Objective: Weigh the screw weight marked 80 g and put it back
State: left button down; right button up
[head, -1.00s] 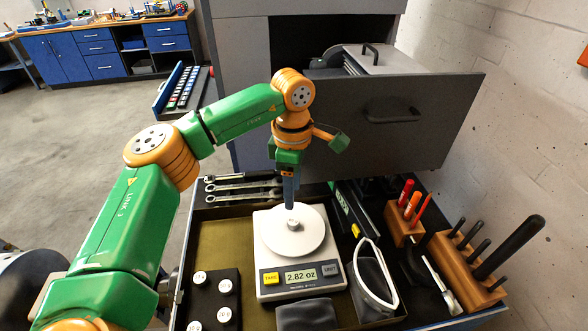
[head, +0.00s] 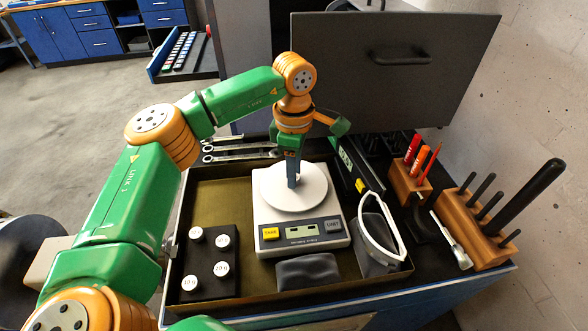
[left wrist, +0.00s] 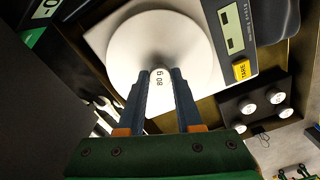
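The 80 g screw weight (left wrist: 160,76) is on the round white pan (left wrist: 118,48) of the scale, its marking readable in the left wrist view. The scale (head: 278,238) shows dash-like marks on its display, too small to read surely. My left gripper (head: 294,184) points straight down over the pan. In the head view the fingers hide the weight. The black weight holder (head: 207,263) carries several white-topped weights, left of the scale. My right gripper is out of view.
Scale and holder sit in a shallow tray (head: 215,200). Wrenches (head: 240,152) lie behind; wooden tool blocks (head: 474,222) stand at right. The tray's left rear is bare.

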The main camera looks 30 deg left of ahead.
pick_arm(q)
jog(key=shift+w+r, duration=0.1)
notch_tip(320, 180, up, 5)
jog(key=p, duration=0.5)
